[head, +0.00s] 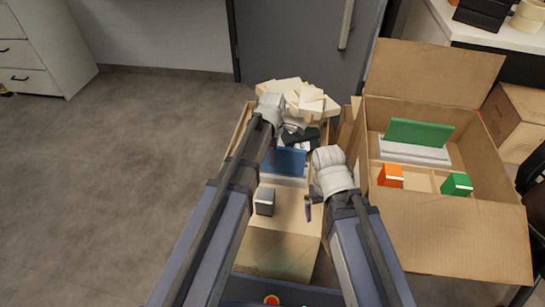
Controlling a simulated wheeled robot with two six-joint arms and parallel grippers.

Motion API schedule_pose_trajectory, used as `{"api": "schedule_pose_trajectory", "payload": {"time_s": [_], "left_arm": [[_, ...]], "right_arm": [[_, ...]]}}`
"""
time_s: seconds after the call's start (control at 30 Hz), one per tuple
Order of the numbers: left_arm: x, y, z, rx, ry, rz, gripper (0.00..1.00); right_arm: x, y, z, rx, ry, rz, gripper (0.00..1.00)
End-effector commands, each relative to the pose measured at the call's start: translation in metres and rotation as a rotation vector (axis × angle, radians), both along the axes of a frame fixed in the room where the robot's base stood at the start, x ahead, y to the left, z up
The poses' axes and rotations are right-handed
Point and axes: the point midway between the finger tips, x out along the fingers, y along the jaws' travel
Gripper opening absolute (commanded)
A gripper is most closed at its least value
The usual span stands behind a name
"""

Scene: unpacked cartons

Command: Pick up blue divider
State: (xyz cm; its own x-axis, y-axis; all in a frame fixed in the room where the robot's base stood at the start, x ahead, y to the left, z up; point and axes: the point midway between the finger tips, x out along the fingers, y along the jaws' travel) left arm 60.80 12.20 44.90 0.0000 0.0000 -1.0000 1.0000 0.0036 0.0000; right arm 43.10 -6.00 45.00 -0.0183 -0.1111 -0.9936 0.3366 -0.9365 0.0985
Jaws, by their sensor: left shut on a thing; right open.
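The blue divider (290,161) is an upright blue panel above a pale base in the near carton, between my two arms. My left gripper (298,138) reaches in from the left and its dark fingers are at the panel's top edge. It is shut on the blue divider, though the exact contact is small and partly hidden. My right gripper (308,208) is open, pointing down to the right of the blue divider, and appears empty. My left arm covers the left side of the carton.
A dark grey block (265,202) stands on the near carton (278,245). Pale blocks (300,95) are heaped behind. The open carton (455,235) at right holds a green panel (418,133), an orange block (390,176) and a green block (456,184). Left floor is clear.

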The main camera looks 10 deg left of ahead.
Motion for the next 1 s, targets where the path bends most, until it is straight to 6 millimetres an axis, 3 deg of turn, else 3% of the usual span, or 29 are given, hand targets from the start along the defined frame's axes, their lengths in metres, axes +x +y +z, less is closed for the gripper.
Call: {"api": "schedule_pose_trajectory", "payload": {"time_s": [0.03,0.1,0.4,1.0], "left_arm": [[0.000,0.000,0.016,0.000,0.000,0.000,0.00],[0.000,0.000,0.028,0.000,0.000,0.000,0.00],[0.000,0.000,0.063,0.000,0.000,0.000,0.00],[0.000,0.000,0.064,0.000,0.000,0.000,0.00]], "right_arm": [[0.000,0.000,0.016,0.000,0.000,0.002,1.00],[0.000,0.000,0.028,0.000,0.000,0.004,1.00],[0.000,-0.001,0.064,-0.003,0.001,0.002,1.00],[0.000,-0.001,0.064,-0.004,0.001,0.001,0.99]]}}
